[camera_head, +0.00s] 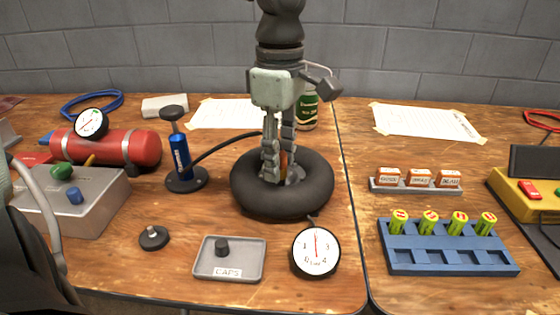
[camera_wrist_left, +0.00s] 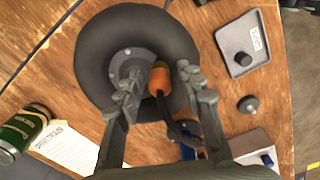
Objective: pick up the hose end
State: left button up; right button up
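The hose end is an orange fitting (camera_head: 284,162) at the end of the black hose (camera_head: 222,146) from the blue pump (camera_head: 181,158). It also shows in the left wrist view (camera_wrist_left: 160,77), over the middle of the black tire (camera_head: 258,205), close to the grey hub. My left gripper (camera_head: 281,178) points down into the tire's centre. In the left wrist view, its fingers (camera_wrist_left: 160,88) stand open on both sides of the orange end, with visible gaps. In the head view the fingers partly hide the hose end. My right gripper is not in view.
A dial gauge (camera_head: 316,252) and a caps tray (camera_head: 215,270) lie in front of the tire. A blue rack (camera_head: 440,262) with several green cells is at right.

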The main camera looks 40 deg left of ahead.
pick_arm(q)
grip_shut()
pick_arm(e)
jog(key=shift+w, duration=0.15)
pick_arm(q)
jog(key=shift+r, duration=0.2)
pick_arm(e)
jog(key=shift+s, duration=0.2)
pick_arm(q)
jog(key=shift+r, duration=0.3)
notch_tip(320, 180, up, 10)
jog(key=shift+w+r+p, duration=0.1)
jog(key=shift+p, duration=0.35)
notch_tip(320, 180, up, 17)
jog(key=p, duration=0.2)
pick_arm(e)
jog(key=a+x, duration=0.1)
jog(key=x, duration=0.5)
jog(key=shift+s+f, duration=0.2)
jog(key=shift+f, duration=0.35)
